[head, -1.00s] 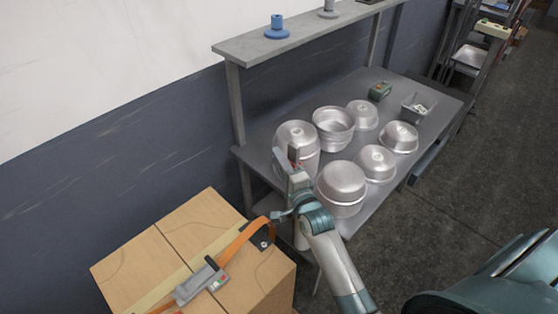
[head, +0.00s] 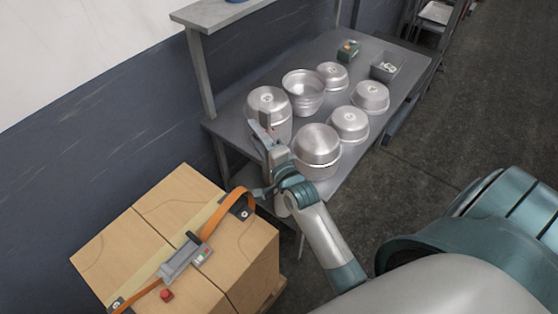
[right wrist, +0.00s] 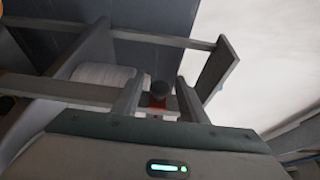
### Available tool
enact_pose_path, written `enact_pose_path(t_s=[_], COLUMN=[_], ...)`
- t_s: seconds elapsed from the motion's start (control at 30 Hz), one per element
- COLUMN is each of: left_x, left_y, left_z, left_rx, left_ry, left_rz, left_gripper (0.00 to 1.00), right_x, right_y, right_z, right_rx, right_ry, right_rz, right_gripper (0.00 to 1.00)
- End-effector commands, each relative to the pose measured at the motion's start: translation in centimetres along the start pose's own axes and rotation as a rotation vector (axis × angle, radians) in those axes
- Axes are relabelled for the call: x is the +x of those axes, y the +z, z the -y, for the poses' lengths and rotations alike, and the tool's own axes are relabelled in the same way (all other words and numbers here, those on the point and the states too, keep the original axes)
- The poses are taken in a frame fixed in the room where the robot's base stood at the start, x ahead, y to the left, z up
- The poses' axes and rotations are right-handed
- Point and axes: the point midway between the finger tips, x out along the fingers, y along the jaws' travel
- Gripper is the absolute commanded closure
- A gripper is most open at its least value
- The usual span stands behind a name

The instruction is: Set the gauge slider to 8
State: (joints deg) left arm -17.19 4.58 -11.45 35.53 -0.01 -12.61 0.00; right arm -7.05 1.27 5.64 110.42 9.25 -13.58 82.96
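I cannot pick out a gauge slider or read any scale with certainty. In the right wrist view, a dark round knob (right wrist: 160,88) above a small red part (right wrist: 157,102) shows between the fingers; I cannot tell what it belongs to or whether it is touched. My right gripper (head: 260,127) points up in front of the left pot (head: 268,99); its fingers stand apart in the right wrist view (right wrist: 158,94). A grey device (head: 184,258) with a black handle and small coloured buttons sits on the strapped carton. My left gripper is out of view.

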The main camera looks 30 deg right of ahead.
Motion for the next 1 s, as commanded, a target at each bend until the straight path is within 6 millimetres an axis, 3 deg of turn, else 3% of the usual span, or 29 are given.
enact_pose_path(t_s=[0.6, 0.8, 1.0], left_x=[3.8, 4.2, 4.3], left_y=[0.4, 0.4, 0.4], left_z=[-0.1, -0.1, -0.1], left_rx=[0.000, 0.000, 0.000], left_ry=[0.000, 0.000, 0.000], left_rz=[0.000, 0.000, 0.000], left_gripper=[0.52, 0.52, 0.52], right_x=[-11.6, -13.5, -14.0], right_y=[0.0, 0.0, 0.0], right_z=[-0.3, -0.1, 0.0], right_rx=[0.000, 0.000, 0.000], right_ry=[0.001, 0.000, 0.000], right_rz=[-0.001, 0.000, -0.001], right_gripper=[0.61, 0.61, 0.61])
